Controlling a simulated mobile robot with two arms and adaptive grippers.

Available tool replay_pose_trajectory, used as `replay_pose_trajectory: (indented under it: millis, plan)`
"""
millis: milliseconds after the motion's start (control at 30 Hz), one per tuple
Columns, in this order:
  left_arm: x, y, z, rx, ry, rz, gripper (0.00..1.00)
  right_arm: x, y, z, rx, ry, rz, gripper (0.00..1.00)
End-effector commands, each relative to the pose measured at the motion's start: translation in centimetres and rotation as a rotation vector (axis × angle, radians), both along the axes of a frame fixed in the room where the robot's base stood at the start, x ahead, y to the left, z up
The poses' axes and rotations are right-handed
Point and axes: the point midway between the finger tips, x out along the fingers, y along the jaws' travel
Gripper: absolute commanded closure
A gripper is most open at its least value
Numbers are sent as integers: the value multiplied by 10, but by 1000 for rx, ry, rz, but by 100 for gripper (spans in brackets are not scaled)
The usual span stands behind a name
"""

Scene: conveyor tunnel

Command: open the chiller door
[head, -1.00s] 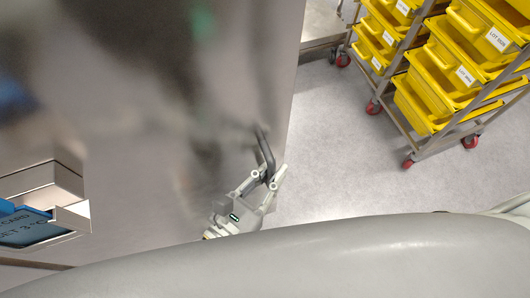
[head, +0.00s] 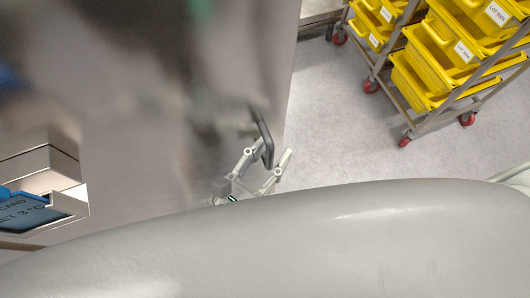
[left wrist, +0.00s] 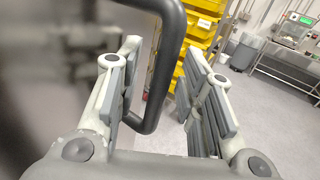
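The chiller door (head: 125,150) is a grey metal panel filling the left of the head view, with blurred reflections. Its dark bar handle (head: 262,130) stands out near the door's right edge. My left gripper (head: 273,154) is at the lower part of the handle, fingers apart. In the left wrist view the handle (left wrist: 168,75) passes between the two open fingers of the gripper (left wrist: 162,62), with a visible gap to the right finger. Contact with the left finger cannot be told. The door also shows on the left there (left wrist: 35,60). My right gripper is not in view.
A wheeled rack (head: 437,117) with yellow tubs (head: 420,75) stands at the upper right. The grey floor (head: 335,125) between door and rack is clear. A metal table (left wrist: 290,70) stands farther off.

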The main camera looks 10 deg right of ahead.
Motion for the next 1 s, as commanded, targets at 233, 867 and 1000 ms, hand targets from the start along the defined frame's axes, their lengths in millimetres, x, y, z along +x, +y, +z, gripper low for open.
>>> replay_pose_trajectory:
  millis: [233,867,1000]
  plan:
    - [-1,1,-1,1,1,0,65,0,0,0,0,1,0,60]
    - [-49,51,-1,6,1,-3,65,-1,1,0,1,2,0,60]
    - [-62,66,-2,6,2,-2,65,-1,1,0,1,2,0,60]
